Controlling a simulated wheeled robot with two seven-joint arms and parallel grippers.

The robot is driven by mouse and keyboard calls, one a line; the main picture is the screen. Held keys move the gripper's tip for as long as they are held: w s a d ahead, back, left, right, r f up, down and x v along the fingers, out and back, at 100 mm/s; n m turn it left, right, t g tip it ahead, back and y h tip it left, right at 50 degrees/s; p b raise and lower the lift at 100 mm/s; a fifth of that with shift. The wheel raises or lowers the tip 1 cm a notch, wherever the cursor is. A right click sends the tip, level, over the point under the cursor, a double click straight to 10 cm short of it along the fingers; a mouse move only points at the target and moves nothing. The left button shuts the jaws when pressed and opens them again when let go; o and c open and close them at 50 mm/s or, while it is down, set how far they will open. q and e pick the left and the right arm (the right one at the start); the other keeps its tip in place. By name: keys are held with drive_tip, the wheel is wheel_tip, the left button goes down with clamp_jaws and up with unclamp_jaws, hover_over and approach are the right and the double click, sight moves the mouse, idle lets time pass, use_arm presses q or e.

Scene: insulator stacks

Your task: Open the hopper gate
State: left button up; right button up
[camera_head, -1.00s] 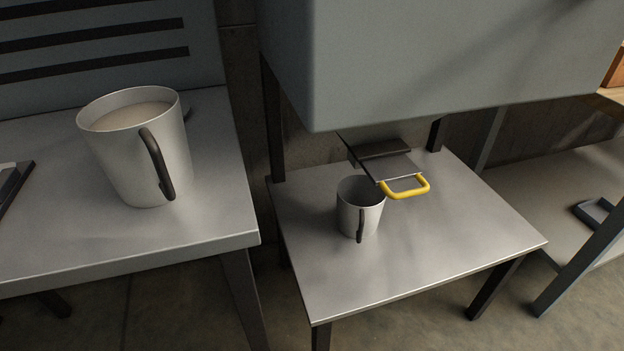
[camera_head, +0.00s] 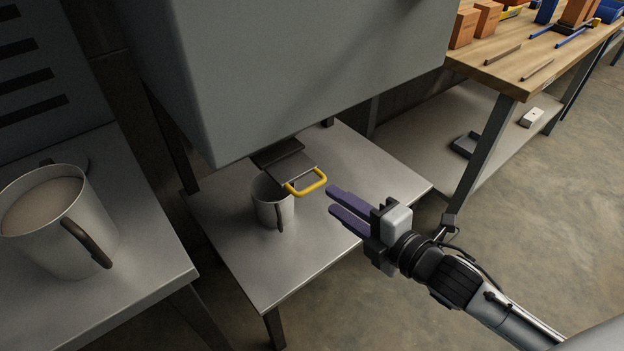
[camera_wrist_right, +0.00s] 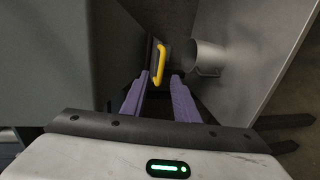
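The hopper (camera_head: 300,70) is a large grey box above a small metal table. Its gate is a flat dark plate (camera_head: 290,166) under the hopper, with a yellow handle (camera_head: 308,183) at its front edge. My right gripper (camera_head: 332,200) is open and empty, just right of the handle and apart from it. In the right wrist view the yellow handle (camera_wrist_right: 159,63) shows ahead of the purple fingers (camera_wrist_right: 158,85), near the left one. A grey mug (camera_head: 274,206) stands on the table beside and partly below the handle. My left gripper is not in view.
A larger mug with tan contents (camera_head: 62,222) stands on the metal table at left. The small table (camera_head: 260,270) is clear in front of the mug. A wooden workbench (camera_head: 500,60) with boxes and tools stands at back right.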

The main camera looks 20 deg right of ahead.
sight(314, 188)
drive_tip(key=b+x, duration=0.1)
drive_tip(key=x, duration=0.8)
drive_tip(key=shift+s+f, duration=0.1)
drive_tip(key=shift+c, duration=0.5)
clamp_jaws()
